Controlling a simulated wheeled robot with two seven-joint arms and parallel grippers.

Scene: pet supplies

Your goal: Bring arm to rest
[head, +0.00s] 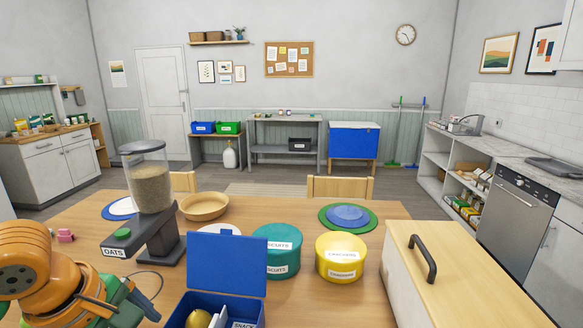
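My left arm comes in at the lower left, with an orange wrist and a dark and green gripper (118,301) low over the table (345,302). The gripper is partly cut off and turned away, so its fingers are unclear. It is left of the open blue box (226,264) and in front of the oats dispenser (150,190). My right arm and gripper are not in view.
A wooden bowl (203,207), a teal biscuits tin (277,251) and a yellow crackers tin (341,257) stand on the table. A blue plate on a green mat (347,216) lies behind. A wooden-topped box with a black handle (450,285) fills the right front.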

